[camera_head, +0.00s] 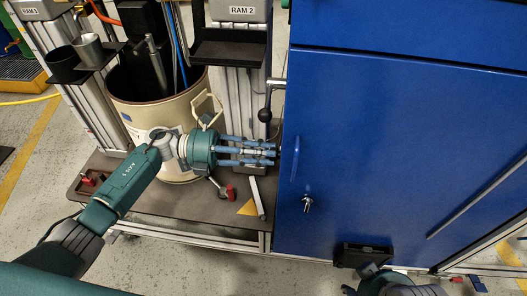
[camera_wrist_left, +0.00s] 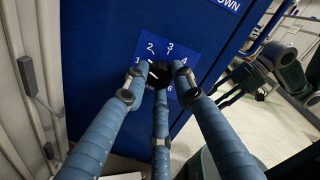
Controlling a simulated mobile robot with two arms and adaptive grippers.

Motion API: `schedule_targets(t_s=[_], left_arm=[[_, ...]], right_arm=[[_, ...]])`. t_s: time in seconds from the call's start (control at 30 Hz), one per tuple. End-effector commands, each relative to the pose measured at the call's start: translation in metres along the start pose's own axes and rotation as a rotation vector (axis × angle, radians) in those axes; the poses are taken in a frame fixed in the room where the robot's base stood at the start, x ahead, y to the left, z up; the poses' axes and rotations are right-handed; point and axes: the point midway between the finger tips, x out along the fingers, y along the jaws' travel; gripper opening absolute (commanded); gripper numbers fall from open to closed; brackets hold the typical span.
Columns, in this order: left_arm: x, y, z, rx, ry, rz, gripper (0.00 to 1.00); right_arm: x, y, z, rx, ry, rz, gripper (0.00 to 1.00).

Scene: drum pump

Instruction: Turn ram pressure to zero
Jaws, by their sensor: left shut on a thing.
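The ram pressure knob (camera_wrist_left: 158,76) is a black dial in the left wrist view, on a blue plate (camera_wrist_left: 169,47) with white numbers around it. The plate is on the side of the blue cabinet (camera_head: 400,130). My left gripper (camera_head: 272,152) reaches to the cabinet's left side in the head view; the knob is hidden there. In the left wrist view its blue fingers (camera_wrist_left: 160,85) are closed around the knob and cover part of it. The pointer's exact setting cannot be read. My right gripper (camera_wrist_left: 250,80) shows partly at the right of the wrist view; its opening is unclear.
A beige drum (camera_head: 178,110) stands behind my left wrist on a dark platform (camera_head: 180,200). A lever with a black ball (camera_head: 265,115) is just above my left fingers. The cabinet door has a metal lock (camera_head: 307,204). Open floor lies at the lower left.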

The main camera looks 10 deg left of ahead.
Motion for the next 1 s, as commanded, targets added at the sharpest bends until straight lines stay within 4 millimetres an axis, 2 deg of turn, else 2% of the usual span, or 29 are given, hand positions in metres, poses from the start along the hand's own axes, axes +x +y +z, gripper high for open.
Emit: schedule_targets(t_s=[0.03, 0.43, 0.47, 0.53, 0.83, 1.0], left_arm=[[-0.001, -0.002, 0.007, 0.0, -0.012, 0.001, 0.0], [-0.001, -0.002, 0.008, -0.005, -0.014, 0.001, 0.0], [-0.001, -0.002, 0.008, -0.005, -0.014, 0.001, 0.29], [-0.001, -0.001, 0.007, -0.005, -0.013, 0.002, 0.43], [-0.002, 0.0, 0.003, -0.008, -0.006, 0.002, 0.44], [-0.019, 0.001, 0.003, -0.01, -0.005, 0.005, 0.44]], right_arm=[[-0.001, 0.001, 0.0, 0.0, -0.002, 0.001, 0.4], [-0.001, 0.002, -0.001, -0.001, 0.0, 0.004, 0.4], [-0.001, 0.002, -0.001, -0.001, 0.0, 0.004, 0.4], [-0.001, 0.002, -0.001, -0.001, 0.0, 0.004, 0.4], [-0.002, 0.002, -0.004, 0.001, 0.007, 0.003, 0.4], [-0.001, 0.002, -0.003, 0.001, 0.005, 0.003, 0.4]])
